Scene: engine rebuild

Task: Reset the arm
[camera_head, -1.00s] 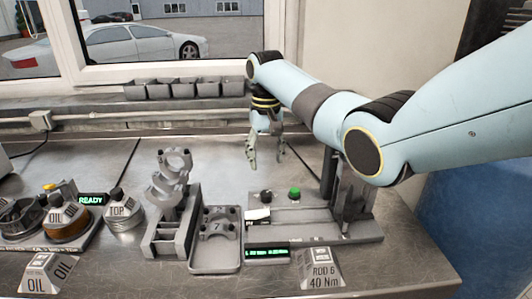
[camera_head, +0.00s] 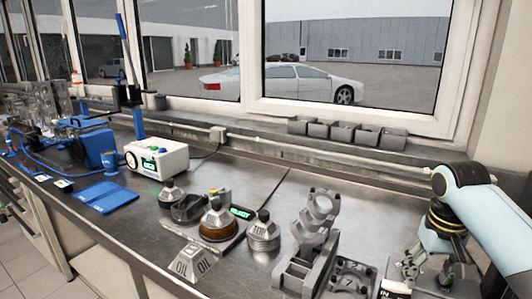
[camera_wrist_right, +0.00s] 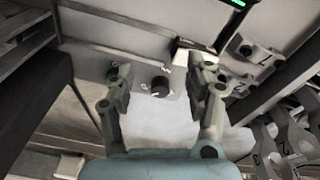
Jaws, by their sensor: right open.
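My right arm comes in from the right edge of the head view, bent at the elbow. Its right gripper (camera_head: 428,277) points down over the right end of the bench. In the right wrist view the gripper (camera_wrist_right: 160,88) has its two fingers wide apart, with nothing between them. A plate with a dark round knob (camera_wrist_right: 160,86) lies below the fingers. My left gripper is in neither view.
A connecting rod (camera_head: 318,212) stands in a grey holder left of my right gripper, beside a small tray (camera_head: 350,275). Metal pots, one labelled TOP (camera_head: 263,236), stand further left. A white device (camera_head: 157,159) and blue mat (camera_head: 100,197) lie beyond. Grey bins (camera_head: 347,133) line the sill.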

